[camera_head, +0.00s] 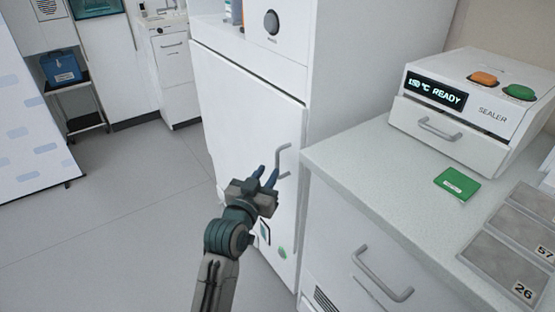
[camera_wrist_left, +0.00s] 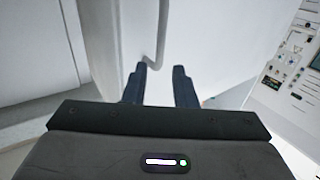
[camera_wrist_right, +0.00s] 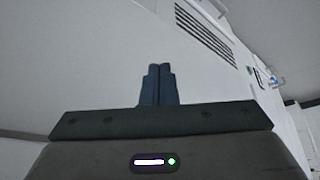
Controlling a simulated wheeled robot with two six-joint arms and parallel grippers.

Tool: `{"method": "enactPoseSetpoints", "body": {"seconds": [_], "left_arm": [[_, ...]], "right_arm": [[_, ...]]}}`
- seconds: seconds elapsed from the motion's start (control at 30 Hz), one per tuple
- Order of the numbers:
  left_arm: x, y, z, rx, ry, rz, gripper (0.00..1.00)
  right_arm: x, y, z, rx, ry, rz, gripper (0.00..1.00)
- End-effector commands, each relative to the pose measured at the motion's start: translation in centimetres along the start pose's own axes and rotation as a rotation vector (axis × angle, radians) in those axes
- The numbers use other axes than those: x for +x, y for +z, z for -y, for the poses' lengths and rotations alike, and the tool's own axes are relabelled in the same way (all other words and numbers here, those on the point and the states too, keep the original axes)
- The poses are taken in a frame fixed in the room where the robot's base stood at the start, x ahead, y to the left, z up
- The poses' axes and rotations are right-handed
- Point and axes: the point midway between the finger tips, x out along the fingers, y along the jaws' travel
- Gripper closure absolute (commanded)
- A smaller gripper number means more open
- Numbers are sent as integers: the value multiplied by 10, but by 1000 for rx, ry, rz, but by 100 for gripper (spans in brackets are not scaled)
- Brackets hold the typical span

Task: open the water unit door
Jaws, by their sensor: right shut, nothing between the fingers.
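The water unit appears to be the tall white cabinet with a round dark knob (camera_head: 271,22) on its upper front. Its white door (camera_head: 245,110) looks shut. A grey bar handle (camera_head: 283,160) stands upright near the door's right edge; it also shows in the left wrist view (camera_wrist_left: 159,40). My left gripper (camera_head: 267,175) is open and empty just in front of the handle's lower part. In the left wrist view its fingertips (camera_wrist_left: 160,70) are just short of the handle's end; I cannot tell whether they touch. My right gripper (camera_wrist_right: 158,68) is shut and empty.
A white counter (camera_head: 350,150) with a drawer handle (camera_head: 383,275) stands right of the door. On it are a sealer (camera_head: 465,110), a green card (camera_head: 457,184) and numbered grey plates (camera_head: 515,262). The floor (camera_head: 120,220) left of the door is clear.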

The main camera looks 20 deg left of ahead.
Motion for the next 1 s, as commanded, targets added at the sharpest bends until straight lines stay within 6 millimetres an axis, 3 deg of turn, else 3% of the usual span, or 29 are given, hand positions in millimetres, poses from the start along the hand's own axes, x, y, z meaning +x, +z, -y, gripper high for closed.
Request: {"method": "enactPoseSetpoints", "body": {"seconds": [0.2,0.4,0.77,0.8,0.9,1.0], "left_arm": [[43,0,0,0,0,0,75],[68,1,0,0,0,1,75],[74,1,0,-1,0,1,75],[74,1,0,-1,0,1,77],[74,1,0,-1,0,1,97],[74,1,0,-1,0,1,100]], "right_arm": [[1,0,0,1,-1,-5,100],[2,-1,1,1,-3,-9,100],[2,-1,1,2,-4,-11,100],[2,-1,1,2,-3,-11,100],[2,-1,1,2,-3,-11,100],[2,-1,1,2,-3,-11,100]]}}
